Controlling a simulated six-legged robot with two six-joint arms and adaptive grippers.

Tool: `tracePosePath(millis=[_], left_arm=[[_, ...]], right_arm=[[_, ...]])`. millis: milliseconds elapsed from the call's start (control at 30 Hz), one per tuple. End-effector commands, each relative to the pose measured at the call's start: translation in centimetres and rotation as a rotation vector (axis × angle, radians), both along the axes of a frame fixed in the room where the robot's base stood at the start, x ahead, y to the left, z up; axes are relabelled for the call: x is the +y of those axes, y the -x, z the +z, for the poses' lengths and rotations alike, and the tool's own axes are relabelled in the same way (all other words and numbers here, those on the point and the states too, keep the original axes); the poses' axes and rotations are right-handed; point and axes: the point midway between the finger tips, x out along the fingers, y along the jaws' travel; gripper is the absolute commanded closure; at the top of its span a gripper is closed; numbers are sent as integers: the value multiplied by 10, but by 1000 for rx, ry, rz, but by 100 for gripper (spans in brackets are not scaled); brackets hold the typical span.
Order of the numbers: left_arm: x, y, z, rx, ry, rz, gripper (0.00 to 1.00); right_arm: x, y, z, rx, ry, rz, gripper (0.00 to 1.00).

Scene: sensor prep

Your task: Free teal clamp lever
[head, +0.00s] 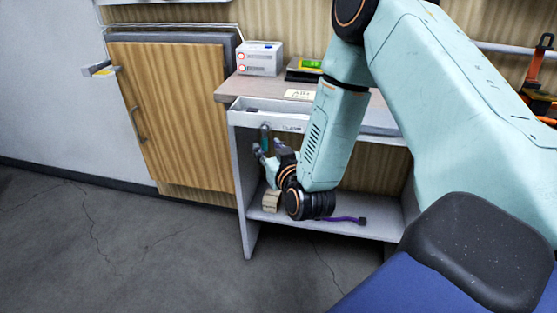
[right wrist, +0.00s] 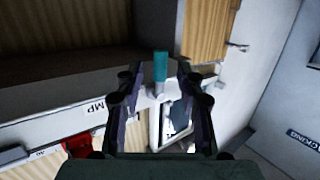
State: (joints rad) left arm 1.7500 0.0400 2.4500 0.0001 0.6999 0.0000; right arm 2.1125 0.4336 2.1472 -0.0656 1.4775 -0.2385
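The teal clamp lever (head: 265,136) stands at the left end of the bench's front rail. In the right wrist view the teal lever (right wrist: 161,66) shows between my two fingertips, with a gap on each side. My right gripper (head: 264,152) reaches in from the right, just below the lever in the head view. Its fingers (right wrist: 160,82) are spread apart and hold nothing. I cannot tell how deep the lever sits between them. My left gripper is not in view.
A white label (right wrist: 95,108) ending in "MP" is on the rail. Below, a shelf (head: 342,228) holds a small tan block (head: 271,201) and a purple item (head: 347,220). A white box (head: 260,58) stands on the bench top (head: 238,90). A wooden cabinet (head: 175,115) is at left.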

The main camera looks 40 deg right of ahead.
Motion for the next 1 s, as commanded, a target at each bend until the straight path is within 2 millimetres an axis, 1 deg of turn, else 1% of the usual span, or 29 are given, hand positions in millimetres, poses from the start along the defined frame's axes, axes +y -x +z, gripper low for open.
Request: tracePosePath(millis=[33, 200, 400, 600, 1000], left_arm=[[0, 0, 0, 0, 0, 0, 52], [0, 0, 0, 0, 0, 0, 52], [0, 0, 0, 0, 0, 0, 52], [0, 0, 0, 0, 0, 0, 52], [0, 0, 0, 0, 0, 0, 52]], right_arm=[[3, 11, 1, 3, -4, -1, 62], [12, 43, 5, 4, -4, -2, 62], [20, 70, 10, 4, -2, -1, 62], [22, 79, 12, 2, -1, -1, 62], [22, 79, 12, 1, 0, -1, 62]])
